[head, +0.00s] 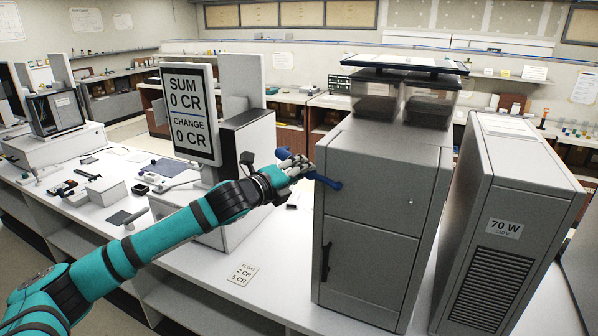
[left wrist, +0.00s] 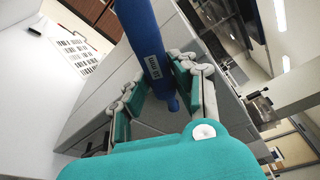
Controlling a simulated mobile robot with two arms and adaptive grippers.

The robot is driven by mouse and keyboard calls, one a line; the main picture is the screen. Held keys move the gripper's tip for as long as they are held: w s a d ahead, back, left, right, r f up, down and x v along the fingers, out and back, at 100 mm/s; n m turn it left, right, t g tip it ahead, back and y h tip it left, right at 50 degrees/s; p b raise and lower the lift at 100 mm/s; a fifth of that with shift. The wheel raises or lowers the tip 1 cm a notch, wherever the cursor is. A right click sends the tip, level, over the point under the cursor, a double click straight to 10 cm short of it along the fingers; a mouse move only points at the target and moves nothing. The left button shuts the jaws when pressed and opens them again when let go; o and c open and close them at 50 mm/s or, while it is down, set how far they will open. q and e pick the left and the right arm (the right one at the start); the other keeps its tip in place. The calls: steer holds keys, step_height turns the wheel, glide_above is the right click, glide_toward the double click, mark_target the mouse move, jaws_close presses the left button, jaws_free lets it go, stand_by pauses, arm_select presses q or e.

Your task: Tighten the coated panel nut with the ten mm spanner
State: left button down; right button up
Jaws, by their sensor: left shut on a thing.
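My left gripper (head: 297,168) is shut on a blue tool, which I take for the spanner (head: 326,181). In the head view the tool slants down to the right, and its lower right end overlaps the front left edge of the tall grey cabinet (head: 385,185). I cannot tell whether it touches. In the left wrist view the blue spanner (left wrist: 140,30) has a small white label and passes between the fingers of my left gripper (left wrist: 160,95). I cannot make out the coated panel nut or whether the spanner is on it. My right gripper is not in view.
A black handle (head: 326,262) sits low on the cabinet, and clear hoppers (head: 402,98) stand on top. A grey 70 W unit (head: 505,215) stands close on the right. A till display (head: 190,113) stands left. The white counter (head: 215,266) has free room in front.

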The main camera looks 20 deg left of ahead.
arm_select(q)
steer(key=shift+s, duration=0.25)
steer(key=shift+s, duration=0.3)
stand_by(0.4)
steer(key=shift+s+b, duration=0.35)
steer(key=shift+s, duration=1.95)
